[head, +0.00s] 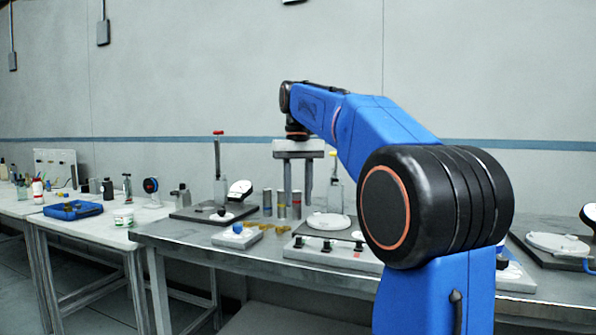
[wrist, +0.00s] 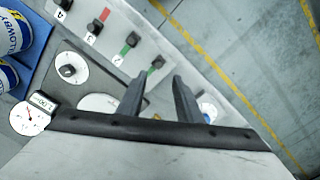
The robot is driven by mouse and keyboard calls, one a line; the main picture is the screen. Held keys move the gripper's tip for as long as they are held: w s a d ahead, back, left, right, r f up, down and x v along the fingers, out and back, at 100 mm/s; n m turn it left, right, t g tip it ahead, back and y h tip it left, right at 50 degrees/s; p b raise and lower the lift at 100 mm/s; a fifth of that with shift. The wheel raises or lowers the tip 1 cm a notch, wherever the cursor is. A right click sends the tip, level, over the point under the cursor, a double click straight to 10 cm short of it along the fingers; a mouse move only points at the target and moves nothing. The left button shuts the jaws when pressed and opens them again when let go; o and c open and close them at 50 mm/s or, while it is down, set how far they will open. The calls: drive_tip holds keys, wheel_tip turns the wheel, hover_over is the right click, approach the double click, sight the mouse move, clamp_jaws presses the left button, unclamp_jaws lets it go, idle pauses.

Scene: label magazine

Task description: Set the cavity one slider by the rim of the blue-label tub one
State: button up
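My gripper (head: 297,203) hangs fingers down above the steel bench in the head view. In the wrist view its fingers (wrist: 158,88) are apart with nothing held between them. A pale panel (head: 297,252) carries a row of dark slider knobs. In the wrist view the knobs run diagonally, with red and green marks. The knob nearest my fingers (wrist: 157,62) has a green mark; its number is not readable, so I cannot tell surely that it is cavity one. Two blue-labelled tubs (wrist: 10,35) are cut by the left edge of the wrist view; which is tub one I cannot tell.
A round dial (wrist: 28,120) with a small display sits below the tubs. A dark knob on a white disc (wrist: 70,68) lies beside the panel. Several banded cylinders (head: 281,211) stand behind the panel. A blue tray (head: 73,210) is on the left table. Open floor (wrist: 240,50) lies past the bench edge.

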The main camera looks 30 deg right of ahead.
wheel_tip(320, 180, up, 7)
idle(0.3)
idle(0.5)
drive_tip(key=s+a+f+n+t, duration=0.1)
drive_tip(key=s+a+f, duration=0.3)
drive_tip(key=s+f, duration=0.5)
drive_tip(key=s+a+f+n+t, duration=0.1)
drive_tip(key=s+a+f, duration=0.3)
drive_tip(key=s+f, duration=0.5)
drive_tip(key=s+a+f+n+t, duration=0.1)
drive_tip(key=s+a+f, duration=0.3)
drive_tip(key=s+f, duration=0.6)
wheel_tip(320, 180, down, 11)
drive_tip(key=shift+a+r+n+t, duration=0.1)
drive_tip(key=shift+a+n+t, duration=0.2)
drive_tip(key=shift+t, duration=0.6)
